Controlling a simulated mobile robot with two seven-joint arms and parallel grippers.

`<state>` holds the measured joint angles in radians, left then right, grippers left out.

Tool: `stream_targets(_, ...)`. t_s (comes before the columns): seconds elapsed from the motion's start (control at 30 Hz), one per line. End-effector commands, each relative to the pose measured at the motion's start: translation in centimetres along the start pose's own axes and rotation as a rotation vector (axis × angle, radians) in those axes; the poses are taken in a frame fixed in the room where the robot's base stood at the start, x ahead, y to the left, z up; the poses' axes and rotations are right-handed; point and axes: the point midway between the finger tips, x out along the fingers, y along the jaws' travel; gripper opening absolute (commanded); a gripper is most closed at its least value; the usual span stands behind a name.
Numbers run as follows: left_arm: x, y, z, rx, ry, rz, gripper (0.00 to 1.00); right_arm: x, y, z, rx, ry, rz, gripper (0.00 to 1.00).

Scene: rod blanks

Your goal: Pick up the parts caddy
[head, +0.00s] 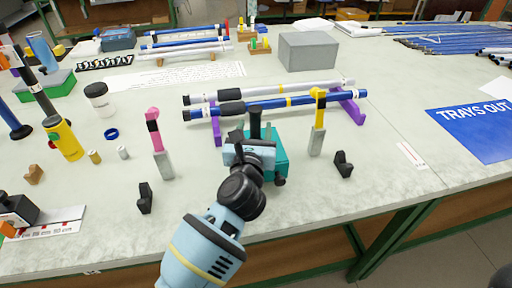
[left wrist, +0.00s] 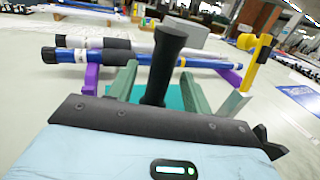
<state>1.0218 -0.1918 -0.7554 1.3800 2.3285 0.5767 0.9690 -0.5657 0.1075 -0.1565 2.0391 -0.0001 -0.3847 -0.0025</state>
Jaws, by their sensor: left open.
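The parts caddy (head: 280,163) is a teal box with an upright black handle, standing on the near middle of the table. My left gripper (head: 252,143) is right at its near side and hides part of it. In the left wrist view the caddy's black handle (left wrist: 168,45) rises between the two green fingers of my left gripper (left wrist: 158,78). The jaws are open, with a finger on each side of the handle. I cannot tell whether either finger touches it. A strip of the teal box shows behind. My right gripper is not in view.
Behind the caddy, blue and grey rods (head: 285,102) lie across purple supports (head: 347,105). A pink post (head: 153,130) stands to the left and a yellow post (head: 319,112) to the right. Small black brackets (head: 343,164) flank the caddy.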

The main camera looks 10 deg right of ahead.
Motion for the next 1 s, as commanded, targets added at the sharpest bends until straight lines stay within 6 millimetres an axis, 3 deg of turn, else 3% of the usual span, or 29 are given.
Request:
stream_targets(0.2, 1.6, -0.1, -0.1, -0.001, 0.0, -0.002, 0.5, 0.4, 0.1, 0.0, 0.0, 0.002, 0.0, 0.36)
stream_targets(0.47, 1.7, -0.1, 0.0, -0.002, 0.001, -0.002, 0.5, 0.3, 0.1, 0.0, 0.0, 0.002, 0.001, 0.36)
stream_targets(0.83, 1.7, -0.1, -0.1, -0.001, 0.001, -0.001, 0.01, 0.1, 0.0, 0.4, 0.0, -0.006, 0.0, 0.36)
stream_targets(1.0, 1.7, -0.1, -0.1, -0.001, 0.001, -0.001, 0.0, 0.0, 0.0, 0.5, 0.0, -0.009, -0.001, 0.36)
